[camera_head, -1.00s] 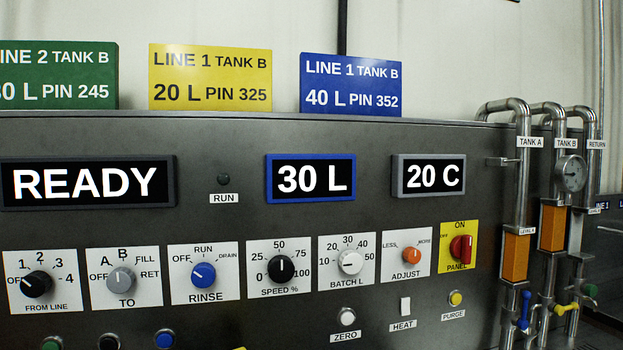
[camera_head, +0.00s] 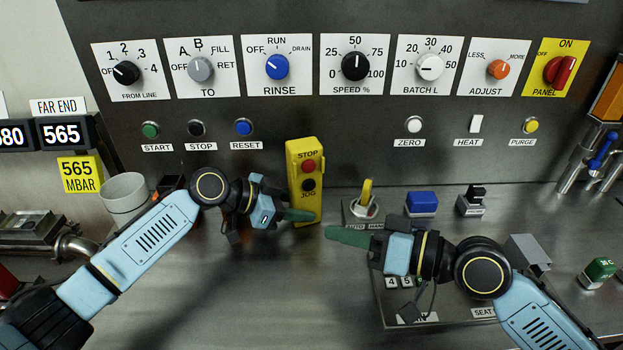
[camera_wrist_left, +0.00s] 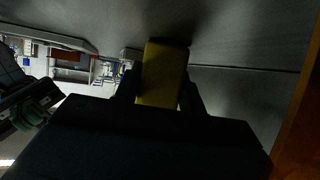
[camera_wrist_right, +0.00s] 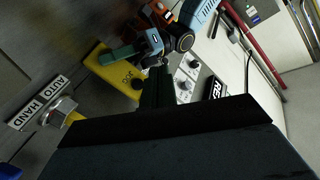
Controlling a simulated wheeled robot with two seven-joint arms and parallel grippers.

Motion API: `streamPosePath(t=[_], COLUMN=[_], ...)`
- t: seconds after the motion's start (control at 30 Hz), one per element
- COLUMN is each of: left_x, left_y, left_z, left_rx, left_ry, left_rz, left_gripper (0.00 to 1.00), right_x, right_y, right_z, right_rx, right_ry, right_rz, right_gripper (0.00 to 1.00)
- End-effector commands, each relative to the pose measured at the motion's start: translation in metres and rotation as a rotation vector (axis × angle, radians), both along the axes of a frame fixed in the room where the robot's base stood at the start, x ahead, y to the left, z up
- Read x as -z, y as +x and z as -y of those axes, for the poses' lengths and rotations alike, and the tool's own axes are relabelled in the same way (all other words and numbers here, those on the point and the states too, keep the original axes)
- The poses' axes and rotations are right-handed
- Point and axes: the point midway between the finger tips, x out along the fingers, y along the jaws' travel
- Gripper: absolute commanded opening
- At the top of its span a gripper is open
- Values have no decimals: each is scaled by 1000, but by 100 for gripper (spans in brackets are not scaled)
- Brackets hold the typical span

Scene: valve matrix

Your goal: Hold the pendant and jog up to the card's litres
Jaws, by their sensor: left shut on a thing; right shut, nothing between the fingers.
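The yellow pendant (camera_head: 306,222) stands upright in front of the panel, with a red STOP button (camera_head: 308,166) above a black JOG button (camera_head: 308,185). My left gripper (camera_head: 298,214) is shut on the pendant's lower part; in the left wrist view the pendant (camera_wrist_left: 163,75) sits between its fingers. My right gripper (camera_head: 345,237) is shut and empty, just right of the pendant and below its buttons, not touching it. The right wrist view shows the pendant (camera_wrist_right: 112,75) and its JOG button beyond the right fingers (camera_wrist_right: 156,90). The cards and litre display are out of view now.
An AUTO/HAND selector (camera_head: 366,201) with a yellow lever stands right of the pendant, close to my right gripper. A blue block (camera_head: 421,203) and a black-topped switch (camera_head: 472,200) are farther right. A grey cup (camera_head: 125,194) is at left. Knobs and buttons line the panel.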

Motion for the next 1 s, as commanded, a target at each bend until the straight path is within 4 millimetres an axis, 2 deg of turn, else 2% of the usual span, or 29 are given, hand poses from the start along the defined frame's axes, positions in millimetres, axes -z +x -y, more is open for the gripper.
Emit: streamPosePath(t=[0.23, 0.7, 1.0], left_x=[2, 2, 2], left_y=[0, 0, 0], left_z=[0, 0, -1], left_rx=[0, 0, 0], left_ry=[3, 3, 3], left_rz=[-2, -2, -2], left_gripper=[27, 27, 27], right_x=[0, 0, 0], right_y=[14, 73, 84], right_z=[-4, -23, -26], right_rx=[2, 0, 0], right_ry=[2, 1, 0], right_rz=[2, 1, 0], right_gripper=[0, 0, 0])
